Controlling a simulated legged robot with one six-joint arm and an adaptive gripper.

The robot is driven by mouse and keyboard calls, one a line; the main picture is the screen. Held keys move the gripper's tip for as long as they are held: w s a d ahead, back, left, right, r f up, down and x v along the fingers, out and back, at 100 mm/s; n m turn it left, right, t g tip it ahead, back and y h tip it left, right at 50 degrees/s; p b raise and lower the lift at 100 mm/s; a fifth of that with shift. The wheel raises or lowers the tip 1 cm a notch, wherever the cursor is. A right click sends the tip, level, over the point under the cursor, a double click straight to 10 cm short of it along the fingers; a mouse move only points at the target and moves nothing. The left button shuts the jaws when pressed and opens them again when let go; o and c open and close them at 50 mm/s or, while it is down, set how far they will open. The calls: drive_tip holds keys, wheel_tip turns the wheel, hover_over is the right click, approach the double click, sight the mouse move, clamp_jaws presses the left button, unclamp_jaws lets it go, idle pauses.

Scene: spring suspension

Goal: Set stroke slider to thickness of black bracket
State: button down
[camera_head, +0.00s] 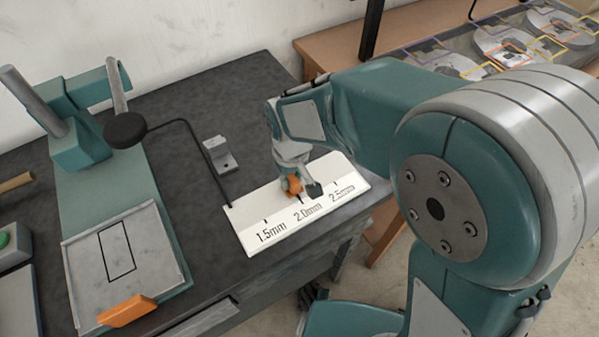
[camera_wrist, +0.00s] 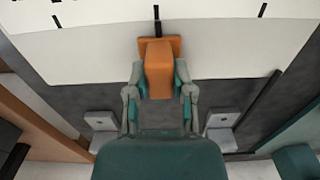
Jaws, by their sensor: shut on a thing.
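The stroke slider is an orange block (camera_head: 291,185) on the white scale plate (camera_head: 245,240), which reads 1.5mm, 2.0mm and 2.5mm. The slider also shows in the wrist view (camera_wrist: 158,66), lined up with the middle tick, the 2.0mm one. My gripper (camera_head: 302,188) is shut on the slider, with one finger on each side in the wrist view (camera_wrist: 159,80). A grey bracket (camera_head: 220,155) stands on the dark table behind the plate. Two grey brackets show in the wrist view, one at left (camera_wrist: 101,121) and one at right (camera_wrist: 221,119). I see no clearly black bracket.
A green press (camera_head: 120,190) with a grey bed and orange block stands at left.

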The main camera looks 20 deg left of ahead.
sight(291, 177)
drive_tip(key=shift+f, duration=0.1)
drive_tip(key=shift+c, duration=2.4)
unclamp_jaws()
wheel_tip(291, 177, up, 12)
drive_tip(key=shift+w+a, duration=0.1)
